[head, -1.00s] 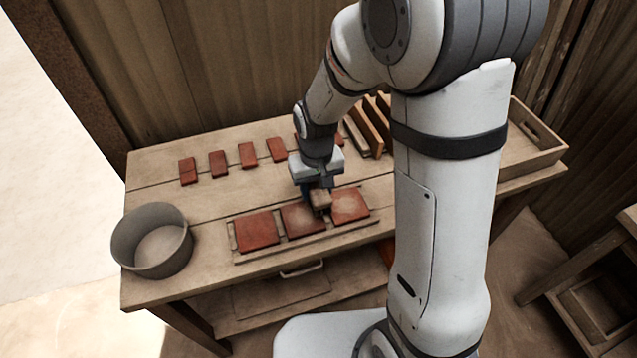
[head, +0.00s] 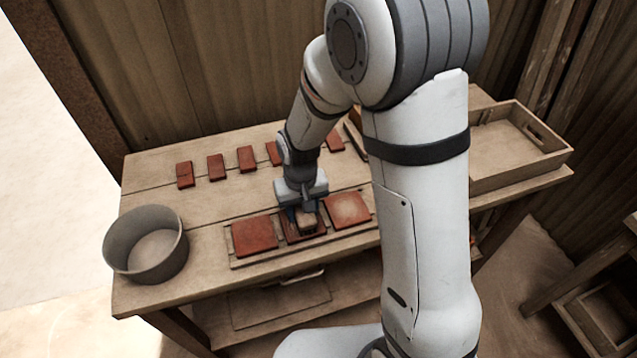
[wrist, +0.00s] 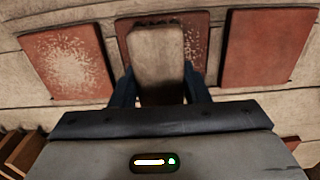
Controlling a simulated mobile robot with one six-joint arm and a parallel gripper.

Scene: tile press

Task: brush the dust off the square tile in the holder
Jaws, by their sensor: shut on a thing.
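My gripper (head: 304,207) is shut on a pale block-shaped brush (head: 307,219) above the middle square tile (head: 291,232) of a wooden holder (head: 285,256). In the wrist view the brush (wrist: 158,55) covers much of the middle tile (wrist: 200,36). Pale dust speckles show beside the brush there, while the strip on its other side looks redder. Whether the bristles touch the tile is hidden. The right tile (head: 347,210) carries a pale dust patch, also clear in the wrist view (wrist: 72,65). The left tile (head: 255,236) looks mostly clean red.
A round grey tub (head: 147,243) stands at the bench's left end. Several small red tiles (head: 216,166) lie in a row behind the holder. A wooden tray (head: 520,155) sits at the right end. Bare bench lies between the small tiles and the holder.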

